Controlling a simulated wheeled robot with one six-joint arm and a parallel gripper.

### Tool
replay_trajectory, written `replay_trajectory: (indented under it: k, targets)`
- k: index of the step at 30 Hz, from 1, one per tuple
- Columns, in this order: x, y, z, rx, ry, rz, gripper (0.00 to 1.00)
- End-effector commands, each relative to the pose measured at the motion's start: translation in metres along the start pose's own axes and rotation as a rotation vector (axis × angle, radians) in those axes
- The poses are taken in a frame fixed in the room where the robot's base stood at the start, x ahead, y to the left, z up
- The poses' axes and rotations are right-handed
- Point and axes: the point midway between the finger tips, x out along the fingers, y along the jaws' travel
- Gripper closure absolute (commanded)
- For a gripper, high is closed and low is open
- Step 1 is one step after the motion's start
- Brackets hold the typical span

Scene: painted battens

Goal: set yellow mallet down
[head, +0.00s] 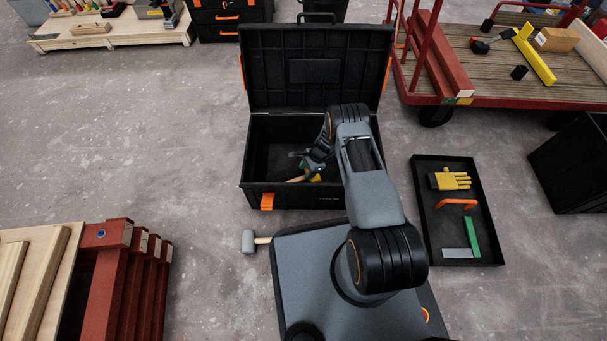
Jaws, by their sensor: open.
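The black toolbox (262,196) stands open with its lid up at the back. Inside it, the yellow mallet (316,178) shows as a small yellow patch with a pale wooden handle (297,179) pointing left, near the front wall. My gripper (304,166) is inside the box opening, just above the mallet, with its jaws open. My wrist and gripper hide part of the mallet, and I cannot tell whether the fingers touch it.
A grey-headed mallet (249,241) lies on the floor in front of the box. A black tray (425,225) with a glove (450,181) and a green-handled square (472,237) lies right. Red battens (120,275) stand front left; a red cart (480,100) stands back right. Floor at left is clear.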

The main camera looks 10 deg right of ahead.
Motion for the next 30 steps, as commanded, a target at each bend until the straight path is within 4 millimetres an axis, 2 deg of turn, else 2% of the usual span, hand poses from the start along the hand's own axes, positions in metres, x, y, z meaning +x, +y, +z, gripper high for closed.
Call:
replay_trajectory:
  k: [1,6,14,17,20,24,26,30]
  targets:
    - [-0.016,0.000,0.002,0.001,0.000,-0.001,0.49]
    - [-0.045,0.000,0.001,0.001,0.000,-0.001,0.49]
    - [-0.072,0.000,0.001,-0.003,0.001,0.000,0.49]
    - [-0.089,-0.005,0.006,-0.034,0.009,-0.005,0.49]
    - [-0.123,-0.013,0.020,-0.109,0.027,-0.010,0.49]
    - [-0.191,-0.019,0.053,-0.280,0.074,-0.014,0.49]
    - [-0.223,-0.017,0.070,-0.362,0.099,-0.014,0.49]
    - [-0.290,-0.001,0.108,-0.551,0.160,-0.006,0.49]
